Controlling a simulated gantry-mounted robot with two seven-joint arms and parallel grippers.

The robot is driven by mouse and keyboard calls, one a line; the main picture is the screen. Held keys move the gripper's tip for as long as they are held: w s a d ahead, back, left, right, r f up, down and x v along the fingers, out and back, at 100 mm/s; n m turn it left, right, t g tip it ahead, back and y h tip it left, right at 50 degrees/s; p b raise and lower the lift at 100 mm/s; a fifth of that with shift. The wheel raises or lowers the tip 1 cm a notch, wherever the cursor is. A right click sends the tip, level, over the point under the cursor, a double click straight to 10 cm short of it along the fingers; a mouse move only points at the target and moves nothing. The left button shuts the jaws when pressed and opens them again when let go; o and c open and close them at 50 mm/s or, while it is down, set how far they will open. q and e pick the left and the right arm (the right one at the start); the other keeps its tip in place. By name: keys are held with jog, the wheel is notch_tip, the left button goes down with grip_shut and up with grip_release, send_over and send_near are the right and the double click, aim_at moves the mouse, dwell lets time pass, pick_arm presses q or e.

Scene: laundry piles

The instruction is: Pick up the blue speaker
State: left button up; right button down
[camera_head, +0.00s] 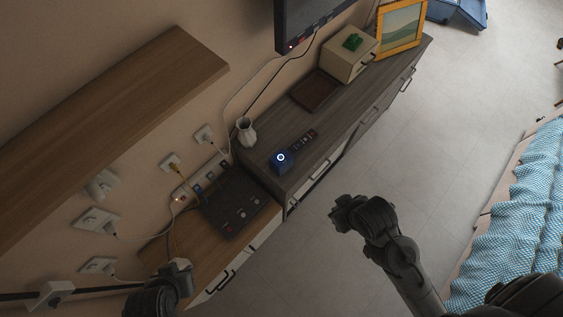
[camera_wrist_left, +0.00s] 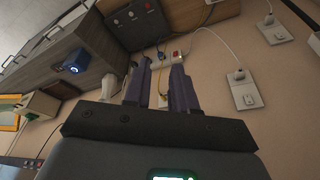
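The blue speaker (camera_head: 281,161) is a small dark blue block with a lit ring. It stands near the end of the grey wooden cabinet (camera_head: 298,122). It also shows at the left of the left wrist view (camera_wrist_left: 75,62). My left gripper (camera_head: 181,266) is low at the left, beside the lower light-wood cabinet and apart from the speaker. In the left wrist view its two fingers (camera_wrist_left: 161,75) are apart with nothing held between them. My right gripper (camera_head: 342,213) hangs over the floor, in front of the cabinet and apart from the speaker. Its fingers are too dark to read.
A dark remote (camera_head: 302,140) lies beside the speaker, and a white vase (camera_head: 246,132) stands behind it. A black panel with knobs (camera_head: 238,203) lies on the lower cabinet. Cables and sockets line the wall. A wooden shelf (camera_head: 110,115) juts out at left.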

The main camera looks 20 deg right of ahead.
pick_arm(q)
jog(key=o, duration=1.3)
jog(key=shift+d, duration=0.15)
jog(key=shift+o, duration=0.2)
jog(key=shift+w, duration=0.1)
